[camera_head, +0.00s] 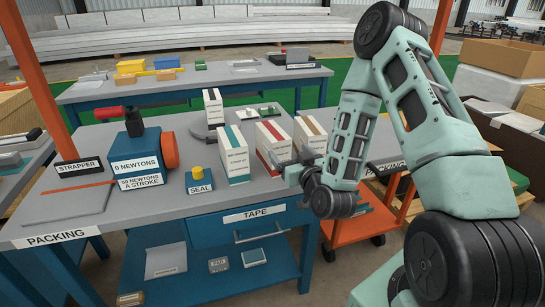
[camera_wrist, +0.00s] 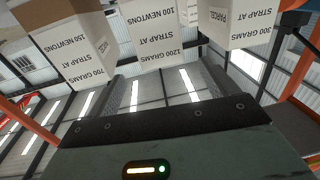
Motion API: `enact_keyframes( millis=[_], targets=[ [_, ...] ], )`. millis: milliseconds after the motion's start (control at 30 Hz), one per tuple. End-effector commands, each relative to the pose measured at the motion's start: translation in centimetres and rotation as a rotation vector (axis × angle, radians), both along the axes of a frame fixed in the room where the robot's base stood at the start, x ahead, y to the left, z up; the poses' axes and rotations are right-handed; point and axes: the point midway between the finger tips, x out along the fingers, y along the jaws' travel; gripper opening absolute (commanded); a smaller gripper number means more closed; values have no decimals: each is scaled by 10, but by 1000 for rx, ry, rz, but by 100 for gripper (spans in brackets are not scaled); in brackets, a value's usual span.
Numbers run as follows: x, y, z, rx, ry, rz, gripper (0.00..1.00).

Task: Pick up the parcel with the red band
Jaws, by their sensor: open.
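The parcel with the red band (camera_head: 272,146) stands upright on the packing bench, a white box with print on its face, between a teal-banded parcel (camera_head: 234,155) and a brown-banded parcel (camera_head: 310,134). My gripper (camera_head: 298,168) is open and empty at the right front of the red-banded parcel, partly covering its lower right. I cannot tell whether they touch. In the wrist view, parcels appear upside down; the middle one (camera_wrist: 150,38), labelled 1200 grams, shows no band. The gripper (camera_wrist: 168,80) has nothing between its fingers there.
The grey packing bench (camera_head: 130,205) also holds a blue strapper (camera_head: 140,155), a seal block (camera_head: 199,181) and another parcel (camera_head: 213,106) behind. An orange cart (camera_head: 365,222) stands at the right. Bench room is clear at the left front.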

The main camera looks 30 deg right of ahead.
Motion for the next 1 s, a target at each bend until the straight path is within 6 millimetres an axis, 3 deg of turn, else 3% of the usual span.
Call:
enact_keyframes(
  millis=[500, 867, 1000],
  targets=[
    [34, -6, -4, -4, -2, 1, 85],
    [67, -13, 0, 0, 1, 0, 85],
    [89, -16, -2, 1, 1, -1, 85]
  ],
)
